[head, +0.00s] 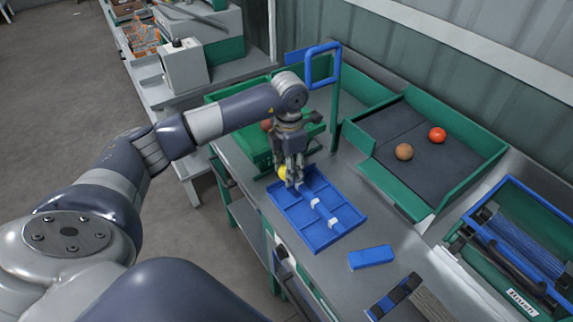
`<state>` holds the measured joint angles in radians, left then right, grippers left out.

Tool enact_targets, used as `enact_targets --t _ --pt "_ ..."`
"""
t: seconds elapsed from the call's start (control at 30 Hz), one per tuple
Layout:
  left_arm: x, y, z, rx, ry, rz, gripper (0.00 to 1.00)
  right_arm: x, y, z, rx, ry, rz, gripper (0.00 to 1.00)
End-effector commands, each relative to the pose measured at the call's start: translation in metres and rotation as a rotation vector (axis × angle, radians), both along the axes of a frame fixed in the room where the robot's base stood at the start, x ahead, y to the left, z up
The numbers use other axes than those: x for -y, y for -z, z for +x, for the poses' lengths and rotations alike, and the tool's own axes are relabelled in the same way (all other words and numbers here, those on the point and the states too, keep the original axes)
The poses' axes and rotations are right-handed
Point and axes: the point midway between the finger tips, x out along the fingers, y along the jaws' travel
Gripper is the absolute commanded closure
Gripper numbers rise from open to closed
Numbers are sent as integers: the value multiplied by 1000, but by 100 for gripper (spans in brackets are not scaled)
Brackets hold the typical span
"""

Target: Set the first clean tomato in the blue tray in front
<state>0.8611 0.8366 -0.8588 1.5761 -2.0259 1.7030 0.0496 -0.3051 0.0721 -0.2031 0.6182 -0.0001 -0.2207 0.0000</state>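The blue tray (325,238) lies on the grey bench, with a row of small white pieces along its middle. My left gripper (290,182) points down over the tray's far left corner. A yellow tomato (282,173) shows at its fingers, partly hidden by them. I cannot tell whether the fingers are shut on it or whether it touches the tray. A brownish-orange tomato (404,151) and a red tomato (437,135) lie apart in a green-walled bin with a dark floor (385,186). My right gripper is not in view.
A green crate (228,137) with a reddish round thing (266,125) is behind my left arm. A blue hoop on a green post (335,100) stands behind the gripper. A blue block (371,257) lies right of the tray. A green-framed brush unit (515,245) is at right.

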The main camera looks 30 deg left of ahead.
Motion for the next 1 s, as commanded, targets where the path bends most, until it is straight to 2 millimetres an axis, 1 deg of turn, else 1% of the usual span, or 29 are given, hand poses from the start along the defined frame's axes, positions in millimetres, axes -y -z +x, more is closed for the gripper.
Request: enact_targets --t 0.1,0.37,0.57,0.8,1.0 --pt "-6 3 2 2 -85 0 70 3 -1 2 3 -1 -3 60" --pt "-7 14 2 1 -103 0 70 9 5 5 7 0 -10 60" --pt "-7 31 2 0 -101 0 70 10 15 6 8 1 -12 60" --pt "-7 56 2 2 -101 0 70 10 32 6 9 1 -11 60" --pt "-7 71 2 2 -100 0 70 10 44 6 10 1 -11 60"
